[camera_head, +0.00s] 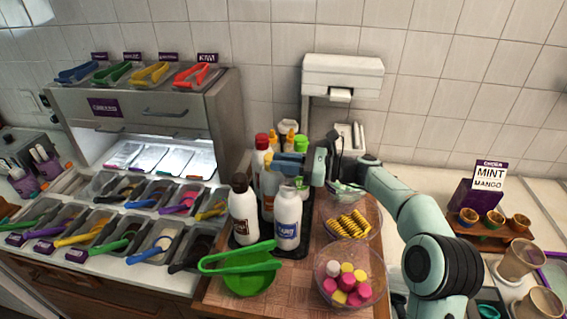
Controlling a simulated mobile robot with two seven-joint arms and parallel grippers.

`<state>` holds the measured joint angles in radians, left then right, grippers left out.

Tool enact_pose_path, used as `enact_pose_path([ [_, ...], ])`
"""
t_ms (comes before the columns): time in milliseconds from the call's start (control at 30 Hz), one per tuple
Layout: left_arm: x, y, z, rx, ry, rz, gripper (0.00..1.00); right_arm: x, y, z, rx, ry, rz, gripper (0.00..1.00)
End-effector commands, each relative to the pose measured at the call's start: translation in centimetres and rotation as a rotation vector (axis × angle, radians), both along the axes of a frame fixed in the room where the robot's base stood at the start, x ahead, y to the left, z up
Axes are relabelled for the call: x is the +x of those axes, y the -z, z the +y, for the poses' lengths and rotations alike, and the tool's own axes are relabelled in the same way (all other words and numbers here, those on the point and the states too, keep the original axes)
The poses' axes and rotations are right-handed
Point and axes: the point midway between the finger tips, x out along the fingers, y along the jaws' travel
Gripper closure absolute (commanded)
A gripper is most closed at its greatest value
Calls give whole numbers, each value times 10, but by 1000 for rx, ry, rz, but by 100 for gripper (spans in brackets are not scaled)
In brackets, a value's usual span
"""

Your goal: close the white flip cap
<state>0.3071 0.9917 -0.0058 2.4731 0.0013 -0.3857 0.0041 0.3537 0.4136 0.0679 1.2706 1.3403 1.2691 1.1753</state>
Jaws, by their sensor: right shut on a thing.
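A white bottle (287,222) with a blue label stands upright on a dark tray near the middle of the wooden board. My right gripper (286,166) comes in from the right, at the top of this bottle. Its blue fingers are shut on the bottle's white flip cap and hide most of it. I cannot tell whether the cap is open or closed. My left gripper is not in view.
Clear bowls hold yellow pieces (374,224) and pink, yellow and white sweets (381,290).

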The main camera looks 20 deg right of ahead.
Motion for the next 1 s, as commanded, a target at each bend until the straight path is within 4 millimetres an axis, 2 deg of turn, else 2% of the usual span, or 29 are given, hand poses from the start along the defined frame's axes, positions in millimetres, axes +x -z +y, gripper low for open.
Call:
enact_pose_path([
  [600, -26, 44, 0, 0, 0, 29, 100, -18, 3, 11, -221, 1, -353, 100],
  [1000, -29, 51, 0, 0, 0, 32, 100, -21, 2, 13, -266, 1, -424, 100],
])
